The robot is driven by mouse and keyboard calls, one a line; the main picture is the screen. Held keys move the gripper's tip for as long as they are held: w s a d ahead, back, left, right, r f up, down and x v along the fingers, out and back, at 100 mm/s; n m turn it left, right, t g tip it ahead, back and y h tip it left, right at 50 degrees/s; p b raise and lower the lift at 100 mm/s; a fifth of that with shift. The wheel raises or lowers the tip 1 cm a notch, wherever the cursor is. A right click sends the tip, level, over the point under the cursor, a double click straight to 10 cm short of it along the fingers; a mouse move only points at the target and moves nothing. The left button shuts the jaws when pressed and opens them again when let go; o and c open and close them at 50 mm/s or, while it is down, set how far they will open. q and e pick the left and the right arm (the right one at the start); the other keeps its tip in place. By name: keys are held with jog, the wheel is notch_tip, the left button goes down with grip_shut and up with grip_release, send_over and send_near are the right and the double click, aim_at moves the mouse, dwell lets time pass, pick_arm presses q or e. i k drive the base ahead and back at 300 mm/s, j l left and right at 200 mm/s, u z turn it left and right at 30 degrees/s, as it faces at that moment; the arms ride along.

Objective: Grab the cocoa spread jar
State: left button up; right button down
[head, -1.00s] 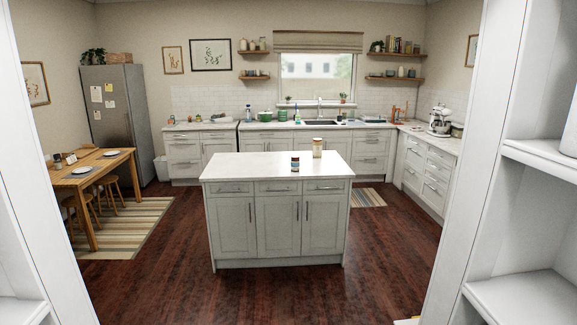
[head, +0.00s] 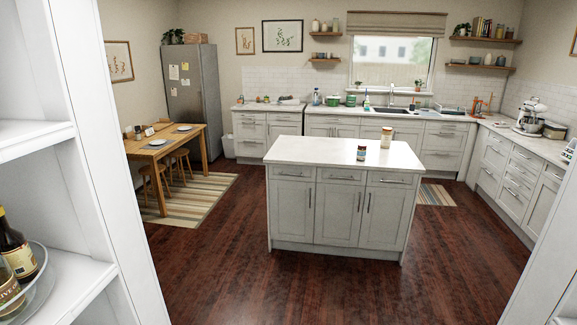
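Neither gripper shows in the head view.
White shelving (head: 75,275) frames the left side, with dark bottles (head: 15,245) in a clear bowl. Another white panel edges the right. Dark wooden floor (head: 330,285) lies open before the island. A dining table (head: 160,145) stands at left.

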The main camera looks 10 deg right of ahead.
aim_at(362, 153)
jog(key=i+l+z, duration=0.3)
jog(key=i, duration=0.3)
jog(key=i+l+z, duration=0.3)
jog(key=i, duration=0.35)
jog(key=i+z, duration=0.3)
jog(key=i, duration=2.75)
